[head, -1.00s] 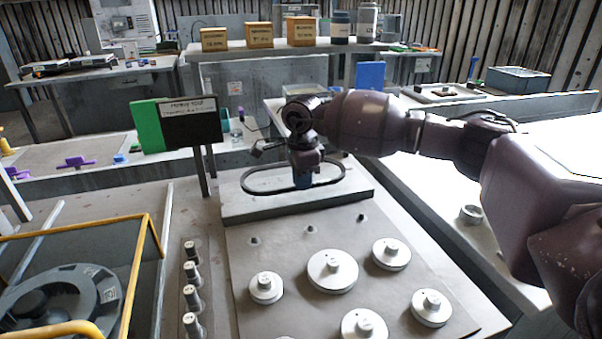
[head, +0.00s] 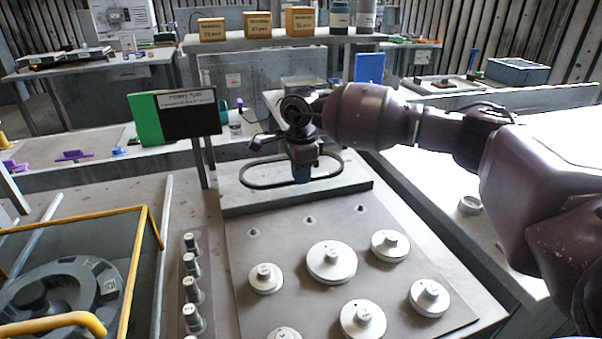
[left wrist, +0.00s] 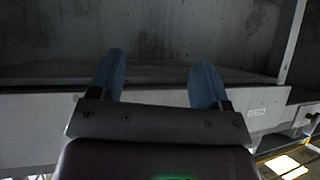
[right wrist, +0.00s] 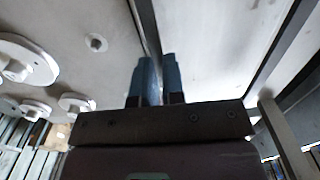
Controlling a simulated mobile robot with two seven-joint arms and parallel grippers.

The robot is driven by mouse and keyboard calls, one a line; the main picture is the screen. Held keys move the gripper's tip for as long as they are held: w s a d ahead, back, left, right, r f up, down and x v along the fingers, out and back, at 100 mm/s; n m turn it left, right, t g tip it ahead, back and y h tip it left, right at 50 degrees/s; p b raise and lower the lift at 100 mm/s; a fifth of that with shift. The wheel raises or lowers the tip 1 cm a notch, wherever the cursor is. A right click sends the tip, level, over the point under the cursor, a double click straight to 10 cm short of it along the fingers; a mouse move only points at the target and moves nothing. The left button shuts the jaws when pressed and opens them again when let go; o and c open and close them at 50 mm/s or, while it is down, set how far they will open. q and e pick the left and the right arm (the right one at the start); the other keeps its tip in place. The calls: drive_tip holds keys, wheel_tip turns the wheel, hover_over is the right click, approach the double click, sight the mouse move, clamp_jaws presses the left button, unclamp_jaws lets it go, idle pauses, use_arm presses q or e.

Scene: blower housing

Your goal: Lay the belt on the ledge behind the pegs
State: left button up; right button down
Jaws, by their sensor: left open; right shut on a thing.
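The belt (head: 257,184) is a thin dark loop in the head view. It lies over the top of the grey ledge (head: 350,183) at the back of the board; I cannot tell if it touches the ledge. My right gripper (head: 302,178) points down and is shut on the belt's near side. In the right wrist view the belt (right wrist: 146,25) runs as a dark strip into the blue fingers (right wrist: 152,82). Small pegs (head: 311,220) stand on the board in front of the ledge. My left gripper (left wrist: 157,84) is open and empty before a grey surface.
White round pulleys (head: 332,262) stand on the board (head: 300,305). A row of small cylinders (head: 192,290) is on its left. A yellow-framed bin (head: 130,270) holds a grey housing. A green and black sign (head: 190,115) stands behind left of the ledge.

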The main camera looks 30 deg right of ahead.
drive_tip(key=shift+f, duration=0.4)
idle(0.3)
drive_tip(key=shift+f, duration=0.2)
drive_tip(key=shift+f, duration=0.4)
idle(0.5)
drive_tip(key=c, duration=1.1)
unclamp_jaws()
drive_tip(key=shift+c, duration=0.2)
drive_tip(key=shift+r, duration=1.3)
